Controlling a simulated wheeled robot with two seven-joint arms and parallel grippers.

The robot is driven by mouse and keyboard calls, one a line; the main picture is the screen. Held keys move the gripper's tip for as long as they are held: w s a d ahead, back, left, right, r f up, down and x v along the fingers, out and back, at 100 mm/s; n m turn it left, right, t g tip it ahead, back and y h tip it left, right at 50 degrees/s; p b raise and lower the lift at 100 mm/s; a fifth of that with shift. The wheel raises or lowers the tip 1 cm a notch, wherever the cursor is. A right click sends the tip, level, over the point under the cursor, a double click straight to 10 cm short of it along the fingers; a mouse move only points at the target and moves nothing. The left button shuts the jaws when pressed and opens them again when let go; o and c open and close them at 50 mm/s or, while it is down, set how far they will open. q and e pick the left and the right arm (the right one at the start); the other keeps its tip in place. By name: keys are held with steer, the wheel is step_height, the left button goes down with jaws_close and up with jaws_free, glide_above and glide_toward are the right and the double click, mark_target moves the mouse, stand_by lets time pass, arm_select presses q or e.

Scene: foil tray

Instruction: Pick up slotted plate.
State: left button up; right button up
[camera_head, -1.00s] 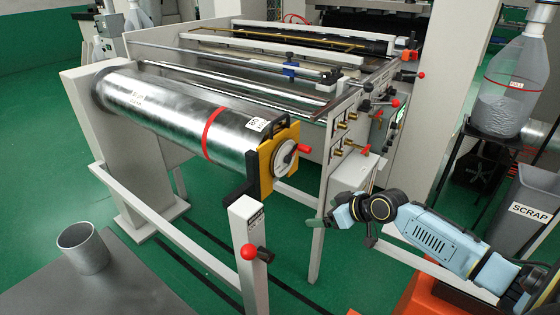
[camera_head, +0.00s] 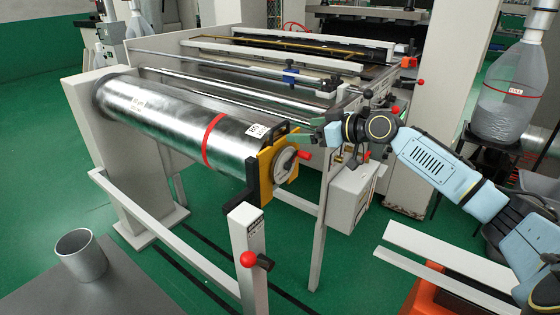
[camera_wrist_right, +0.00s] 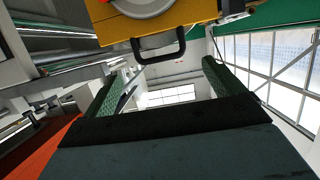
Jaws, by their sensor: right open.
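The yellow slotted plate (camera_head: 266,178) sits upright at the near right end of the shiny foil roll (camera_head: 180,122), around a round grey hub with a red knob. Its slot is not clear to see. The plate also shows at the top of the right wrist view (camera_wrist_right: 178,28), with a black loop handle (camera_wrist_right: 158,57) hanging across its edge. My right gripper (camera_head: 308,136) is open, just right of the plate's upper end. In the right wrist view its green-padded fingers (camera_wrist_right: 162,85) stand apart on either side, with no object held between them. My left gripper is out of view.
A post with a red ball knob (camera_head: 248,259) stands in front of the plate. A grey cup (camera_head: 80,256) stands on the dark table at the lower left. A grey box (camera_head: 352,196) on the machine lies below my right gripper. A bottle (camera_head: 508,92) stands at the right.

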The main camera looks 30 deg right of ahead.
mark_target(276, 133)
steer(key=shift+f+x, duration=0.25)
steer(key=shift+x, duration=1.65)
steer(key=shift+f+x, duration=0.25)
steer(key=shift+x, duration=1.6)
steer(key=shift+s+d, duration=0.1)
steer(key=shift+s, duration=0.05)
steer(key=shift+c, duration=0.3)
steer(key=c, duration=1.7)
steer(key=shift+r, duration=0.2)
steer(key=shift+c, duration=0.2)
